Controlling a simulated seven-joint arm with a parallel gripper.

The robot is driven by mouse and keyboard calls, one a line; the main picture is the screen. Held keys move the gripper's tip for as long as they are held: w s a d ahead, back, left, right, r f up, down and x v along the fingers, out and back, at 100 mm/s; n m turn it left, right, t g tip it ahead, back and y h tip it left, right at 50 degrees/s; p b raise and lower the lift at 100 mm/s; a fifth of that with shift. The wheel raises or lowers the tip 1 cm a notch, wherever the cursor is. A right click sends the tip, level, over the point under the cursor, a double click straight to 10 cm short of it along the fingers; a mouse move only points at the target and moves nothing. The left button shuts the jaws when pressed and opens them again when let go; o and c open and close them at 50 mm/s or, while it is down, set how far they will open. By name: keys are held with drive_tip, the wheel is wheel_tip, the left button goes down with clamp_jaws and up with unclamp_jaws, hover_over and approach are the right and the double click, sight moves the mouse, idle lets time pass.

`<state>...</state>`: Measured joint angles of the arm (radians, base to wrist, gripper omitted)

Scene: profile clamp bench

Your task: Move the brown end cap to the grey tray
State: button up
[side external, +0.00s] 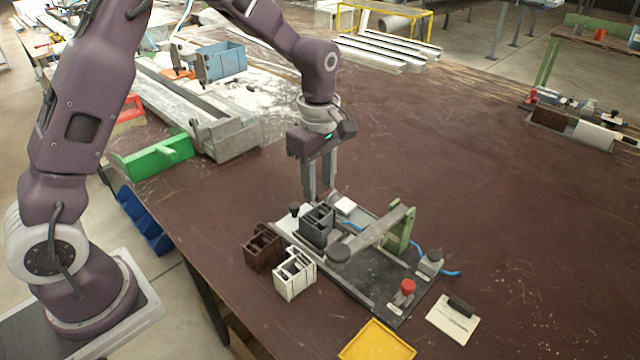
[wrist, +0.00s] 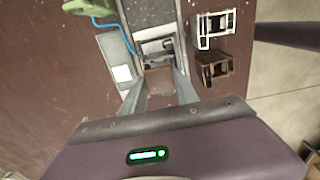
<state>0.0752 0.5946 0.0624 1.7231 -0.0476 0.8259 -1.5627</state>
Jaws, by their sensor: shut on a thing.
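My gripper (side external: 318,194) points straight down at the far end of the clamp fixture, behind the dark grey profile block (side external: 317,222). In the wrist view, its two fingers (wrist: 161,84) stand apart with a brown piece (wrist: 160,82) between them, which looks like the brown end cap. My gripper is shut on it. In the side view the fingertips and the cap are mostly hidden, so I cannot tell whether the cap touches the grey block. I cannot make out a tray that is clearly grey.
A dark brown profile block (side external: 262,250) and a white one (side external: 294,277) stand left of the fixture (side external: 379,275). The fixture carries a green upright (side external: 398,230) and a red knob (side external: 407,287). A yellow tray (side external: 377,343) lies at the front. The table's right side is fairly clear.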

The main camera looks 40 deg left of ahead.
hover_over(367, 225)
drive_tip(key=f, duration=0.1)
wheel_tip(367, 225, down, 10)
drive_tip(key=shift+f, duration=0.25)
drive_tip(key=shift+f, duration=0.1)
drive_tip(key=o, duration=0.9)
